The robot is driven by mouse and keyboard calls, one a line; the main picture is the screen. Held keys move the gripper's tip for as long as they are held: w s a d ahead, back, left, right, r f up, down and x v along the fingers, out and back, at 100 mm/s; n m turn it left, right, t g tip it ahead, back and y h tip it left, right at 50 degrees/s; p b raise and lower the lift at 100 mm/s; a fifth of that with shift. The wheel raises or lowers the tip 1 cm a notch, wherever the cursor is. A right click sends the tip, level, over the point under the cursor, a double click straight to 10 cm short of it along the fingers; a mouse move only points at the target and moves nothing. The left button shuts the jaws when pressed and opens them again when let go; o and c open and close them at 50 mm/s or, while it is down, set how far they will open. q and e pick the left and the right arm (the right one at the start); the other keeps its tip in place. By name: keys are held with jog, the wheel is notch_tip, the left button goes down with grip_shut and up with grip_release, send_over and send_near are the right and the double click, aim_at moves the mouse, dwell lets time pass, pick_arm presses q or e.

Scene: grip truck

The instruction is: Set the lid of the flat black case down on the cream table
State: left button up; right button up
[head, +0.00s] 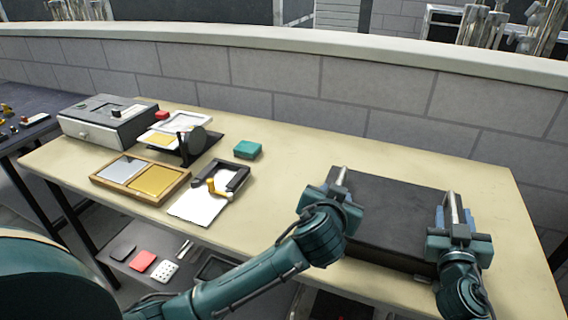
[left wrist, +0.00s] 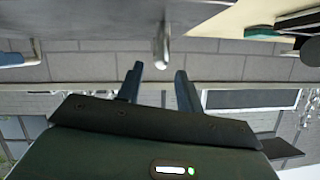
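The flat black case (head: 390,215) lies at the right end of the cream table (head: 285,185). Its dark lid faces up; I cannot make out a seam between lid and base. A grey metal bar stands at each side edge, the left one (head: 338,181) and the right one (head: 454,206). My left gripper (head: 339,194) is at the left bar, which shows in line with the gap between its spread fingers (left wrist: 160,78) in the left wrist view. My right gripper (head: 454,218) is at the right bar, with its blue fingers apart on either side.
Left on the table are a teal block (head: 248,149), a wooden tray (head: 183,190), a black frame over a white sheet (head: 198,208) and a grey box (head: 108,121). A low block wall (head: 300,82) runs behind. Table is bare between teal block and case.

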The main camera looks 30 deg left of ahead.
pick_arm(q)
jog(key=v, duration=0.4)
jog(key=shift+s, duration=0.1)
pick_arm(e)
jog(key=shift+s, duration=0.2)
pick_arm(q)
jog(key=shift+s+r, duration=0.2)
jog(key=shift+s, duration=0.15)
pick_arm(e)
jog(key=s, duration=1.1)
jog(key=shift+s+d, duration=0.3)
jog(key=shift+d, duration=0.15)
jog(key=shift+s, duration=0.1)
